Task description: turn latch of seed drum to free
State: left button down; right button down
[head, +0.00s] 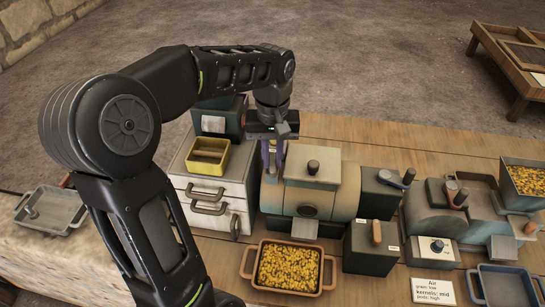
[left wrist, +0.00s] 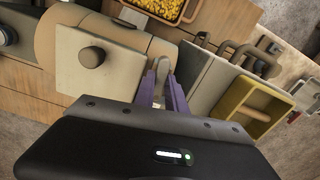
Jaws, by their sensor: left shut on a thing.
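The seed drum (head: 335,207) is a tan cylinder lying on the bench, with a square lid (head: 325,168) and dark knob on top. In the left wrist view the drum (left wrist: 118,32) is at upper left. My left gripper (head: 272,172) points down at the drum's left end. In the left wrist view its purple fingers (left wrist: 160,95) are shut on a pale, narrow piece at that end, which appears to be the latch (left wrist: 157,88). The fingers hide much of it, so its exact angle cannot be told. My right gripper is not in view.
A white drawer cabinet (head: 180,185) with a yellow tray (head: 207,156) stands close left of the drum. A tray of yellow kernels (head: 288,267) sits in front. Levered machine blocks (head: 380,195) stand close on the right.

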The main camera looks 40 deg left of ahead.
aim_at(273, 161)
pick_arm(q)
jog(key=shift+m, duration=0.9)
jog(key=c, duration=1.4)
grip_release()
jog(key=shift+r, duration=0.15)
notch_tip(273, 161, up, 8)
jog(key=shift+f, duration=0.2)
